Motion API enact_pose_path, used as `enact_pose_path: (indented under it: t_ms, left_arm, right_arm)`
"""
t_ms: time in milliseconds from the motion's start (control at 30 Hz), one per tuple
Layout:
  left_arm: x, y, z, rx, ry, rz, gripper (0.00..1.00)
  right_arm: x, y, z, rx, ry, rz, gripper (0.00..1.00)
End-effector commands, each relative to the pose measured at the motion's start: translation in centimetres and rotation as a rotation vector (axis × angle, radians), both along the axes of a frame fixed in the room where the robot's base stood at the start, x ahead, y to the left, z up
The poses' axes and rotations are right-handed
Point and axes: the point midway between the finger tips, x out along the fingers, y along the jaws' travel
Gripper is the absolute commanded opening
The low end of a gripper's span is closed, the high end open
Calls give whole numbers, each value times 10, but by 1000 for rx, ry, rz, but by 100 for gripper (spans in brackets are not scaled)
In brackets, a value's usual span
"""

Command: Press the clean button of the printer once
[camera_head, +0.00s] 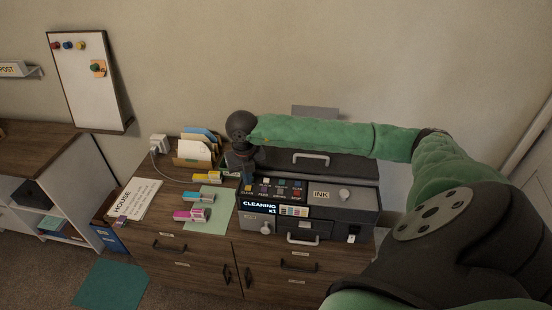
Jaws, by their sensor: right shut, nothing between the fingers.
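The dark printer (345,197) stands on a wooden cabinet against the wall. Its small screen (259,207) reads "CLEANING x1". A row of small coloured buttons (281,190) runs along the panel above the screen. My right arm, in a green sleeve, reaches in from the right across the back of the printer. My right gripper (247,181) points down, shut and empty, at the left end of the button row. Its tips are over or on the leftmost button, which they partly hide; I cannot tell whether they touch. My left gripper is not in view.
Left of the printer lie a yellow cartridge (207,177), a magenta cartridge (190,214), a green sheet (222,213) and a "HOUSE" paper (133,200). A letter holder (193,153) and a white plug with a cable (159,143) stand behind.

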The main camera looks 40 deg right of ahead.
Motion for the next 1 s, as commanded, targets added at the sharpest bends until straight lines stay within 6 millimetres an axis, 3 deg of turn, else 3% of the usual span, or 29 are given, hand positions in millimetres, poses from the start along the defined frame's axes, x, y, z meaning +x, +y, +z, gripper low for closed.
enact_pose_path:
  t_ms: [600, 1000]
  left_arm:
    - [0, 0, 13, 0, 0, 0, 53]
    - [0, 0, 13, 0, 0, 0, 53]
  right_arm:
    - [0, 0, 49, 0, 0, 1, 0]
    - [0, 0, 51, 0, 1, 1, 0]
